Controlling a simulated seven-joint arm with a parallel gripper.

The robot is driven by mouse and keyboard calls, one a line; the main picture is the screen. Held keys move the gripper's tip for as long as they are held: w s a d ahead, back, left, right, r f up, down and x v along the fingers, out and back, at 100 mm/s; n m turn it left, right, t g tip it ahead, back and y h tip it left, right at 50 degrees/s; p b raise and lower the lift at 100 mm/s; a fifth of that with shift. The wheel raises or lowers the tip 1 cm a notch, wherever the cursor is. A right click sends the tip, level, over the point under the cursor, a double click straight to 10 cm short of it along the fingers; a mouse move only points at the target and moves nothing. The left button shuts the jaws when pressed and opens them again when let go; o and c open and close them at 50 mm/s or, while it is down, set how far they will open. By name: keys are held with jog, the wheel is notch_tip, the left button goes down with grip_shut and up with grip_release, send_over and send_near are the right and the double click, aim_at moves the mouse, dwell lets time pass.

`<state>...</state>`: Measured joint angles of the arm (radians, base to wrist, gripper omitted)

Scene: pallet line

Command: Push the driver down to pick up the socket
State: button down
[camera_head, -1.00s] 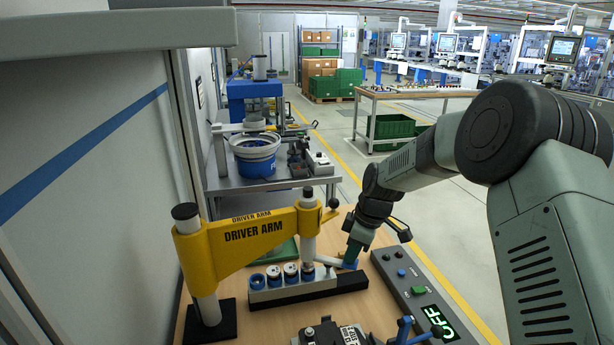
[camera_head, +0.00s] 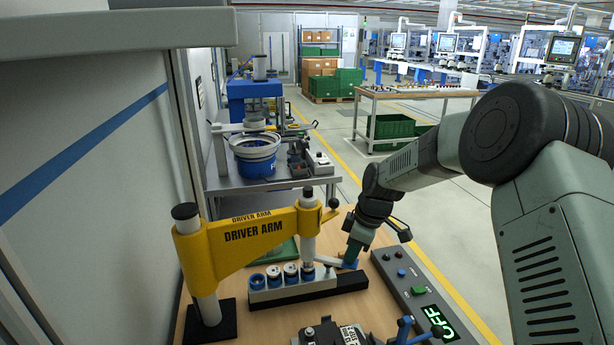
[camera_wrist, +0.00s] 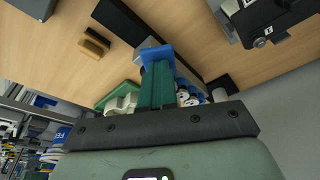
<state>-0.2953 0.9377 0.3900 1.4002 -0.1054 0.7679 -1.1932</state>
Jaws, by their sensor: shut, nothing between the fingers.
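The yellow driver arm (camera_head: 250,238) reaches from its post at the left over the table. Its grey driver (camera_head: 309,240) hangs upright at the arm's right end, its lower end at the rightmost place of the socket rack (camera_head: 292,293). Several blue-and-silver sockets (camera_head: 274,276) stand in the rack; they show partly in the wrist view (camera_wrist: 188,97). The green fingers (camera_wrist: 157,85) meet the blue piece in the wrist view; contact is unclear.
A grey control panel (camera_head: 410,287) with buttons and a green display lies to the right. A dark fixture (camera_head: 330,334) stands at the front of the table. Bare wood lies between the rack and the front fixture.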

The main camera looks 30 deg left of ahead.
jog(key=shift+f, duration=0.35)
dwell(2.4)
jog(key=shift+r, duration=0.2)
dwell(0.9)
notch_tip(320, 180, up, 9)
dwell(1.0)
dwell(0.4)
